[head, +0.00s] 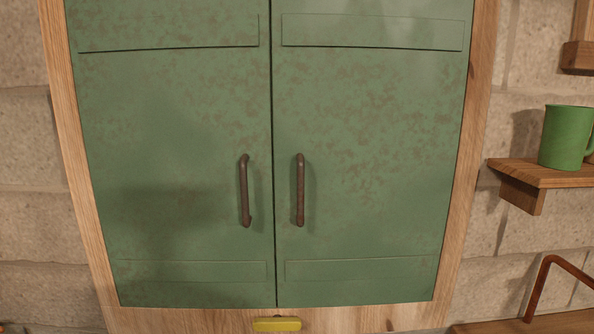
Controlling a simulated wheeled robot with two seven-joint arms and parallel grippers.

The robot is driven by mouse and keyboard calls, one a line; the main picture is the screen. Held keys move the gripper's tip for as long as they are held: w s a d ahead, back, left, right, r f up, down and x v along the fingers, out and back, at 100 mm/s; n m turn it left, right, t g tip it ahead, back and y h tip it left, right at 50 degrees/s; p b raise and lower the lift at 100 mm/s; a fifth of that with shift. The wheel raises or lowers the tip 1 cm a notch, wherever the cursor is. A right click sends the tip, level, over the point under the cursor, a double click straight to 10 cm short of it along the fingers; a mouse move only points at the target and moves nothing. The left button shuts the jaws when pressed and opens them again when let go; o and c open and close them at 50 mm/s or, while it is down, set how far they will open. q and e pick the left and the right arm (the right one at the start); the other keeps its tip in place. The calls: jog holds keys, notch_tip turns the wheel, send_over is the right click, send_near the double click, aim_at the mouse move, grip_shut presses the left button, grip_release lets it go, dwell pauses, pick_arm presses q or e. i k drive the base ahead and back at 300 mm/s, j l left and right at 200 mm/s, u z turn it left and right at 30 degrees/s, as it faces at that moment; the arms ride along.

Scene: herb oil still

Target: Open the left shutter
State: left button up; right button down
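The left shutter (170,165) is a green, rust-speckled panel in the left half of the head view. It is shut and meets the right shutter (370,165) at a dark vertical seam. A brown upright bar handle (245,190) is on the left shutter near the seam. A matching handle (300,190) is on the right shutter. Neither of my grippers shows in the head view. A soft dark shadow lies on the lower left of the left shutter.
A wooden frame (75,170) surrounds the shutters, set in a pale block wall (25,150). A yellow piece (277,324) is on the frame below the seam. At the right, a green mug (565,137) stands on a wooden shelf (540,173). A copper-coloured bent bar (540,285) is below it.

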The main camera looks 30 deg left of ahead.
aim_at(173, 97)
jog(key=k+l+u, duration=0.1)
jog(key=u, duration=1.45)
